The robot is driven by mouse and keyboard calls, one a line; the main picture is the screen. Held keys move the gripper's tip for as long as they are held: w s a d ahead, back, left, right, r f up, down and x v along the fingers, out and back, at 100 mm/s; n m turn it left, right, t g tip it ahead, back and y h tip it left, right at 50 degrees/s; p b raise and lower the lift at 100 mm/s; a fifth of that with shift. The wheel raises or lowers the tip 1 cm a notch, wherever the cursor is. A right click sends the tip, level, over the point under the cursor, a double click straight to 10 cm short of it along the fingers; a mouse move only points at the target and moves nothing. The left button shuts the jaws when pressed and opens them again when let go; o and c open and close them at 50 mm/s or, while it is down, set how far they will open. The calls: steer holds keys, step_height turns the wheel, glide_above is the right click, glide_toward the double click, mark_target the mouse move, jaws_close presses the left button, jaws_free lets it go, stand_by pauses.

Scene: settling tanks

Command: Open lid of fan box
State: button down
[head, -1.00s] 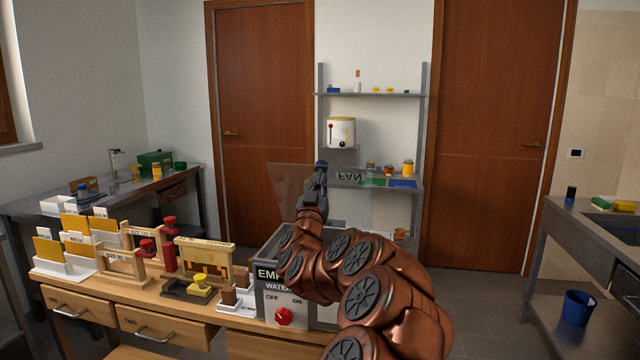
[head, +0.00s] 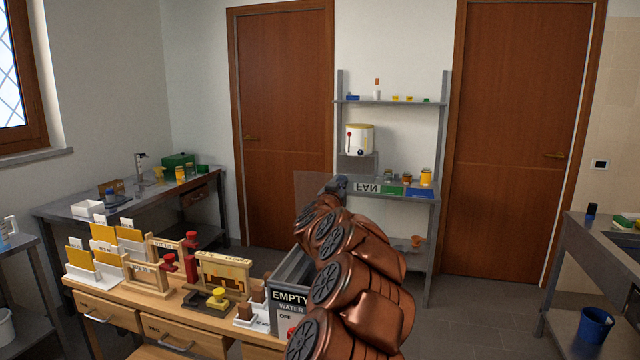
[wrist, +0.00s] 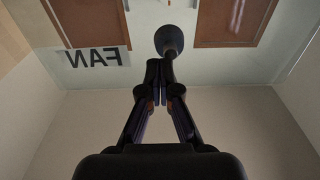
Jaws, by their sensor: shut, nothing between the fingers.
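The clear lid (head: 312,186) with its FAN label (head: 367,188) stands raised above the back of a grey open-topped box (head: 292,272). In the wrist view the lid (wrist: 103,22) is see-through, and its FAN lettering reads reversed. A dark round knob (wrist: 169,40) is on the lid. My gripper (wrist: 160,72) is shut and empty, its tips just below the knob in the picture; I cannot tell if they touch. In the head view my gripper (head: 338,184) is at the lid. My arm hides much of the box.
A panel marked EMPTY WATER (head: 289,305) is at the box's front. Left of it on the wooden bench (head: 150,303) are a yellow-knobbed block (head: 217,297), wooden frames and card holders. A shelf unit (head: 437,240) stands behind the lid.

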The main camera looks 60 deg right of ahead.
steer(key=shift+p+x, duration=0.6)
steer(key=shift+x, duration=2)
steer(key=shift+d+f, duration=0.1)
steer(key=shift+f, duration=0.05)
steer(key=s+a+r+p, duration=0.1)
steer(key=s+a, duration=0.1)
steer(key=a, duration=0.7)
steer(key=shift+a+r+p, duration=0.3)
steer(key=shift+a+r, duration=0.05)
steer(key=shift+r, duration=0.05)
